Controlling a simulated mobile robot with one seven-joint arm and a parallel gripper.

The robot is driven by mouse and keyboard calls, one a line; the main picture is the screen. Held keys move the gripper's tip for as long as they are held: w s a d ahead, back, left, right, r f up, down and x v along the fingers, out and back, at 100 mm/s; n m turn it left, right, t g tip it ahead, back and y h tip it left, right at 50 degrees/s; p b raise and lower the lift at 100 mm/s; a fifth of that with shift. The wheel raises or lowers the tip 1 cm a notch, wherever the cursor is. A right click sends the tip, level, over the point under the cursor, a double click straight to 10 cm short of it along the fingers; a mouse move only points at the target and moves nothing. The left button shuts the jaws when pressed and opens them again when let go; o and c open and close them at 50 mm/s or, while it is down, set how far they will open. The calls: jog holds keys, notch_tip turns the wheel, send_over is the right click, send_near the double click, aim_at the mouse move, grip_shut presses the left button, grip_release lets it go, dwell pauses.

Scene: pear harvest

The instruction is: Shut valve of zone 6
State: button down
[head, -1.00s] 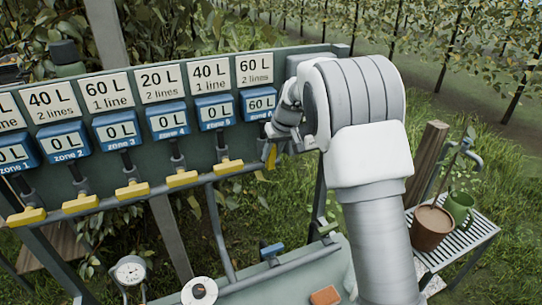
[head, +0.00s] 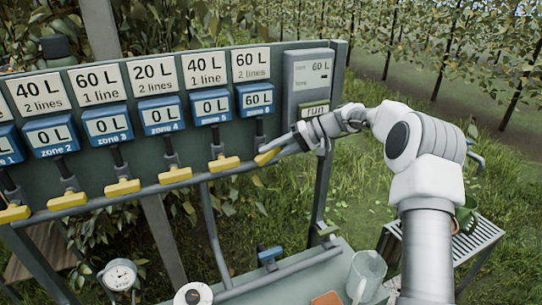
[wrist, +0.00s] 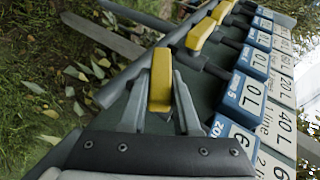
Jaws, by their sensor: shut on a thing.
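The yellow zone 6 valve handle (head: 266,157) is at the right end of the row, below the blue meter (head: 256,99) reading 60 L. It lies crosswise, roughly in line with the other handles and slightly slanted. The card above that meter (head: 251,64) says 60 L, 2 lines. My gripper (head: 287,146) reaches in from the right and is shut on this handle. In the wrist view the handle (wrist: 160,80) stands between the two grey fingers of my gripper (wrist: 159,100). The handle's far side is hidden.
Several other yellow handles, such as zone 5's (head: 224,164), lie crosswise to the left under meters reading 0 L. A grey control box (head: 307,75) showing 60 L hangs at the panel's right.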

jog(key=y+b, duration=0.1)
jog(key=y, duration=0.1)
jog(key=m+y+b, duration=0.1)
jog(key=shift+d+f+g+y+b, duration=0.15)
jog(key=shift+f+g+y+b, duration=0.15)
jog(key=shift+f+y, duration=0.1)
jog(key=shift+m+y+b, duration=0.5)
jog(key=shift+y+b, duration=0.2)
jog(key=shift+y, duration=0.3)
jog(key=shift+r, duration=0.1)
jog(key=c, duration=0.6)
grip_release()
jog(key=shift+c, duration=0.2)
jog(key=d+b, duration=0.1)
jog(key=d, duration=1.6)
jog(key=shift+b, duration=0.3)
